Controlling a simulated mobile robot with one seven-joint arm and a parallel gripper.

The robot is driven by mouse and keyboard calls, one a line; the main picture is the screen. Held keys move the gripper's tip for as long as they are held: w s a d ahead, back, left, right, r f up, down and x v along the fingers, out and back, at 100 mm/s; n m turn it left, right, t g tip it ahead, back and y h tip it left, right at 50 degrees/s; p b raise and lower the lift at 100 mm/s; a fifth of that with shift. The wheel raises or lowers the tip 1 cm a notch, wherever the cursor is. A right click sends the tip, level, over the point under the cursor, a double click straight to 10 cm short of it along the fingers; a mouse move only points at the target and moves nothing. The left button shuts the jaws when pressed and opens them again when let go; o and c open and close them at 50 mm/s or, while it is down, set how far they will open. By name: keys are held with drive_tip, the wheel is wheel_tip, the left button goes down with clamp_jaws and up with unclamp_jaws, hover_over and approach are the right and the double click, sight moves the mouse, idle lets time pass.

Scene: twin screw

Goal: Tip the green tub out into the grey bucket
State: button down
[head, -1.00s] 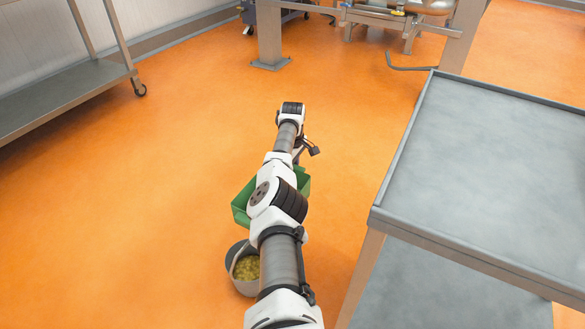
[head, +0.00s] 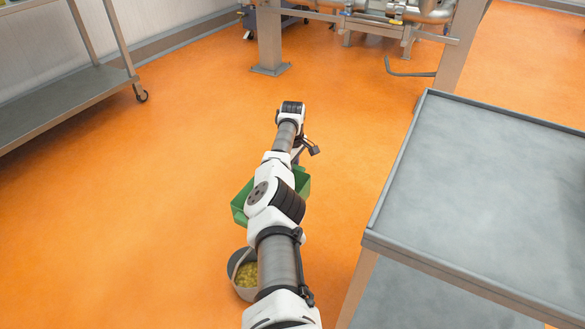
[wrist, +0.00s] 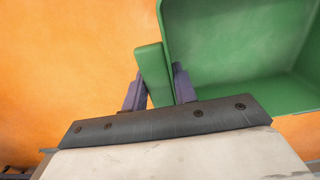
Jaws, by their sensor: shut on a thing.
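The green tub (head: 240,207) hangs under my arm in the head view, partly hidden by the arm. In the wrist view the tub (wrist: 240,50) fills the upper right, and the part of its inside that shows is bare. My gripper (wrist: 158,82) is shut on a green upright piece at the tub's left side. The grey bucket (head: 236,266) is on the orange floor in the head view, nearer than the tub and partly behind my arm. It holds yellowish-green bits. The bucket does not show in the wrist view.
A grey metal table (head: 480,190) stands close on the right, its edge near my arm. A steel shelf rack (head: 70,100) is at the left. A post (head: 270,40) and machinery (head: 400,20) stand at the back. The orange floor (head: 150,200) to the left is clear.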

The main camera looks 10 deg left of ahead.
wheel_tip(320, 180, up, 6)
drive_tip(key=p, duration=0.4)
drive_tip(key=shift+r+p, duration=0.25)
drive_tip(key=shift+p, duration=0.15)
drive_tip(key=shift+f, duration=0.1)
